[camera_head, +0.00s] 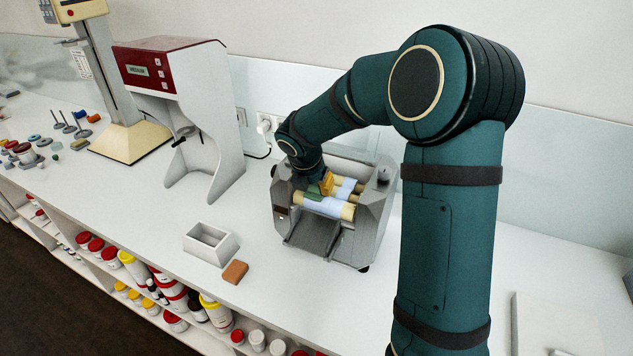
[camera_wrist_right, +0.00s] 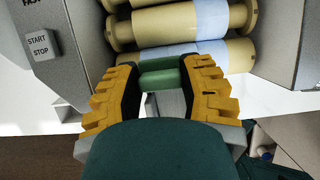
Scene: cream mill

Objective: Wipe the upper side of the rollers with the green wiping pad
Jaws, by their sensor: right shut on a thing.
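The mill's rollers (camera_head: 325,205) are cream with pale blue-white smears on their middles, and lie side by side in the grey mill (camera_head: 369,236) on the bench. In the right wrist view the rollers (camera_wrist_right: 178,25) fill the top. My right gripper (camera_head: 326,186) is over the left part of the rollers. In the right wrist view my right gripper (camera_wrist_right: 163,77) is shut on the green wiping pad (camera_wrist_right: 161,74), which sits between its yellow fingers at the edge of the nearest roller. I cannot tell whether the pad touches it. My left gripper is not in view.
A white open box (camera_head: 210,243) and an orange-brown block (camera_head: 235,272) stand left of the mill. A red and white machine (camera_head: 180,110) stands further left. START and STOP buttons (camera_wrist_right: 39,44) are on the mill's side.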

